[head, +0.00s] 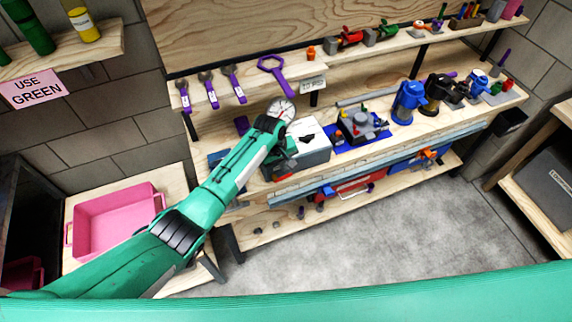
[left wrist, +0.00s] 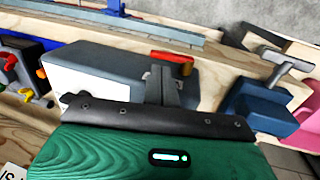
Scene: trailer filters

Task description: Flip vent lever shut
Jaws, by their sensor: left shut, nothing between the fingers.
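A grey box with a pale top (head: 310,143) stands on the workbench at the end of my left arm; it also shows in the left wrist view (left wrist: 90,70). A small red lever (left wrist: 172,57) sits at the box's edge, lying nearly flat; I take it for the vent lever. My left gripper (left wrist: 165,78) is shut and empty, with its fingertips close beside the red lever. I cannot tell whether they touch. In the head view my left gripper (head: 280,158) partly hides the box's near-left side. My right gripper is in neither view.
A round gauge (head: 281,110) stands behind my left wrist. A blue mat with a valve assembly (head: 360,124) is right of the box. A blue block with a grey T-handle (left wrist: 262,105) is near the gripper. A pink tray (head: 118,218) sits at lower left.

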